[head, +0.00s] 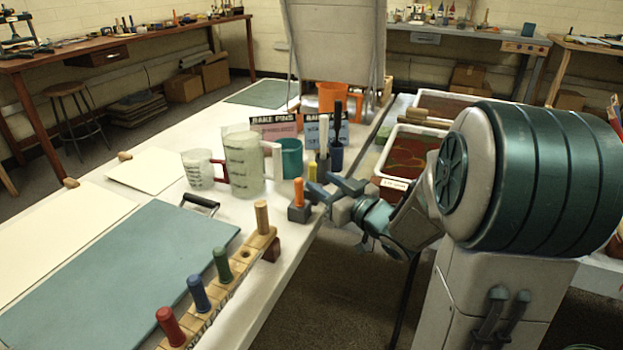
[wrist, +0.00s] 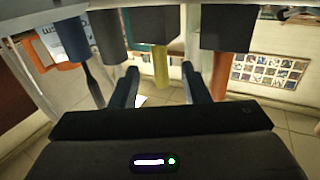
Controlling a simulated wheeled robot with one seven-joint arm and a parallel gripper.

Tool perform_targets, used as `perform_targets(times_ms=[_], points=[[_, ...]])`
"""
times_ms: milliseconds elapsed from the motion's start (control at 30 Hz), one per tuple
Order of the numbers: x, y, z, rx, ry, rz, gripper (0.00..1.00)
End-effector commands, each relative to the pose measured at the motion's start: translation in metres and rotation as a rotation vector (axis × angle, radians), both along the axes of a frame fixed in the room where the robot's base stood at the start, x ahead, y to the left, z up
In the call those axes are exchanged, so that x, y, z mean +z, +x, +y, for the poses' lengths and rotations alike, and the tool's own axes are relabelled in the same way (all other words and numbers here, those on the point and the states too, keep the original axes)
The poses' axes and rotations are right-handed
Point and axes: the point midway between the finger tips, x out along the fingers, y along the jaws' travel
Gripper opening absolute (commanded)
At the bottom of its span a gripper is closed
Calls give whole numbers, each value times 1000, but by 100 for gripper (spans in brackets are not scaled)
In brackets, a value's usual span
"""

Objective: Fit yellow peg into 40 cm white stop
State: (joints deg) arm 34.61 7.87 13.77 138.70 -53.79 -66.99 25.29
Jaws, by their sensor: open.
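The yellow peg (head: 311,170) stands upright in a holder beyond my gripper (head: 321,184), partly hidden by it in the head view. In the wrist view, which looks upside down, the yellow peg (wrist: 160,67) appears between the two fingers of my open, empty gripper (wrist: 159,74). I cannot tell whether it is within their reach. A wooden peg rail (head: 228,290) lies at the table's near side, with red (head: 171,327), blue (head: 199,293), green (head: 222,264) and plain wood (head: 262,217) pegs. An empty hole (head: 245,253) shows between green and plain. I cannot read the stop labels.
An orange peg (head: 299,192) in a dark block (head: 298,212) stands close beside my gripper. Measuring jugs (head: 243,165), a teal cup (head: 291,158) and dark-handled tools crowd behind. A teal board (head: 130,275) lies left of the rail. Filled trays (head: 400,183) stand right.

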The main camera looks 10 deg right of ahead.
Motion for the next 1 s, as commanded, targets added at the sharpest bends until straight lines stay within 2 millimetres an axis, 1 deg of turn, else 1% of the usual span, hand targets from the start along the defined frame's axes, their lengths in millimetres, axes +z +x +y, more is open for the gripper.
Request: perform_targets(times_ms=[200,300,400,567,600,667,700,733,1000], points=[[-2,30,16,3,1,0,42],[-1,39,20,2,0,-1,42],[0,42,21,-1,1,0,42],[1,42,21,-1,1,0,42],[1,42,21,-1,1,0,36],[1,42,21,-1,1,0,19],[0,42,21,-1,1,0,8],[0,42,21,-1,1,0,0],[1,42,21,0,0,0,0]])
